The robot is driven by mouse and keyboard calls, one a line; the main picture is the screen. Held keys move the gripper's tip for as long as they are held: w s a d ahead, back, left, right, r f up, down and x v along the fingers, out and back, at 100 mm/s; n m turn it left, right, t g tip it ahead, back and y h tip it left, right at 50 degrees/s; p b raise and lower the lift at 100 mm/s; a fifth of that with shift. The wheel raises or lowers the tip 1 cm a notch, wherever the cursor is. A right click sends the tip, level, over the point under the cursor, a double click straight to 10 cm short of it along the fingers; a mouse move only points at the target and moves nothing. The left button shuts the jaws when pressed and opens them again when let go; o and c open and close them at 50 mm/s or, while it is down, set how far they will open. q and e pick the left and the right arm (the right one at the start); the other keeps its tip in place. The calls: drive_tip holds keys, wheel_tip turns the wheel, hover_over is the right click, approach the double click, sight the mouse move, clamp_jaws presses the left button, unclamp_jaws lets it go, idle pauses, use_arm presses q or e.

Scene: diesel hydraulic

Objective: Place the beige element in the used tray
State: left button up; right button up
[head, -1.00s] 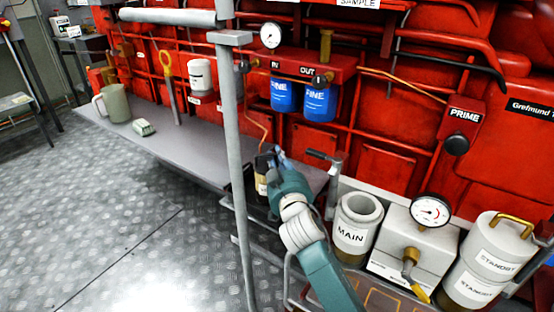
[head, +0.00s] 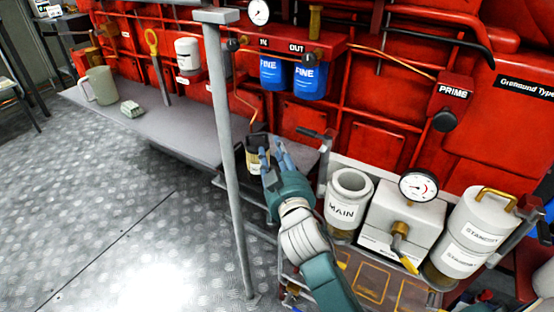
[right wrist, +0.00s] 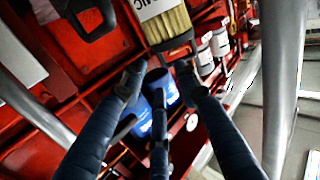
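The beige element (head: 254,161) is a pleated cylinder with black ends and a white label. It stands at the right end of the grey bench, partly hidden by my right gripper in the head view. My right gripper (head: 273,158) is open, its blue fingers spread close in front of the element. In the right wrist view, the beige element (right wrist: 172,27) is just beyond the fingertips of the open gripper (right wrist: 160,78); I cannot tell whether they touch. No tray labelled as used is readable. My left gripper is not in view.
A grey post (head: 228,150) rises just left of my right arm. A jug (head: 101,86) is on the bench (head: 178,128). A shelf with yellow outlines (head: 368,282) lies below.

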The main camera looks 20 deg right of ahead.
drive_tip(key=s+d+f+g, duration=0.1)
drive_tip(key=s+f+g, duration=0.5)
drive_tip(key=s+f, duration=0.95)
drive_tip(key=s+a+f+n+g+y, duration=0.1)
drive_tip(key=s+f+g, duration=0.3)
drive_tip(key=s+f, duration=0.3)
drive_tip(key=s+a+f+n+g+y, duration=0.1)
drive_tip(key=s+f+g, duration=0.3)
drive_tip(key=s+f, duration=0.3)
drive_tip(key=s, duration=0.4)
drive_tip(key=shift+s+a+n+y, duration=0.3)
drive_tip(key=shift+s+n, duration=0.05)
drive_tip(key=shift+n, duration=0.05)
